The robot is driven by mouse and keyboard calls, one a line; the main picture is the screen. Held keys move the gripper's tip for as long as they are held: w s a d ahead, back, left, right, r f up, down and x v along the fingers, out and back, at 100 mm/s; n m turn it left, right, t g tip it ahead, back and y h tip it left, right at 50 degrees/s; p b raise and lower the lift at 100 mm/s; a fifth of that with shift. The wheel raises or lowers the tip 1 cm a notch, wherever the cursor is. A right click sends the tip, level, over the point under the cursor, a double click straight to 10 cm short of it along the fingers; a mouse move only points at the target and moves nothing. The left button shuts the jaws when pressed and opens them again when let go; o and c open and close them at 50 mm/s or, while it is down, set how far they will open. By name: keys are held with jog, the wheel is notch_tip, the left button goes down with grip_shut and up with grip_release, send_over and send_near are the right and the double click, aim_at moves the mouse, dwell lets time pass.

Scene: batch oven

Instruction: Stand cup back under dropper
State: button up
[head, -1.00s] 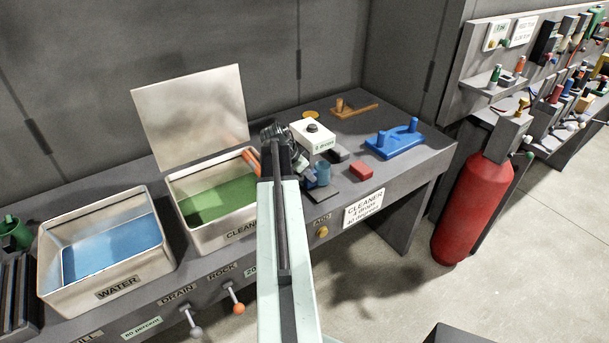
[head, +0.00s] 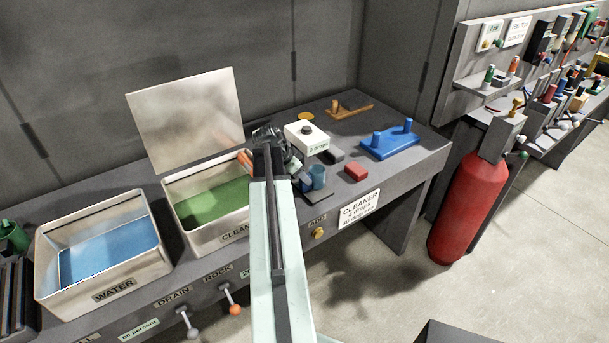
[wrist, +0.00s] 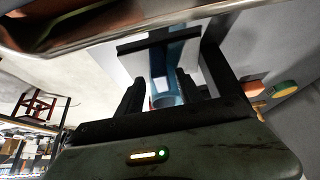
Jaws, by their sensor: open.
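The blue cup (head: 316,176) appears to stand upright on a dark pad (head: 318,193) at the foot of the white dropper (head: 306,138). The dropper's label seems to read "0 drops". My gripper (head: 300,178) is at the cup's left side, and my arm hides part of that area. In the wrist view, the dark fingers of my gripper (wrist: 160,92) are apart, with the blue cup (wrist: 168,78) seen between or just beyond them. I cannot tell whether they touch it.
Left of my arm is the green-filled cleaner tank (head: 172,200) with its raised lid (head: 185,115). The water tank (head: 105,275) is further left. A red block (head: 356,171) and a blue stand (head: 392,143) lie right of the cup. The bench's right front is mostly clear.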

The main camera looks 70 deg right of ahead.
jog(key=p+v, duration=0.7)
jog(key=v, duration=0.3)
jog(key=shift+p, duration=0.3)
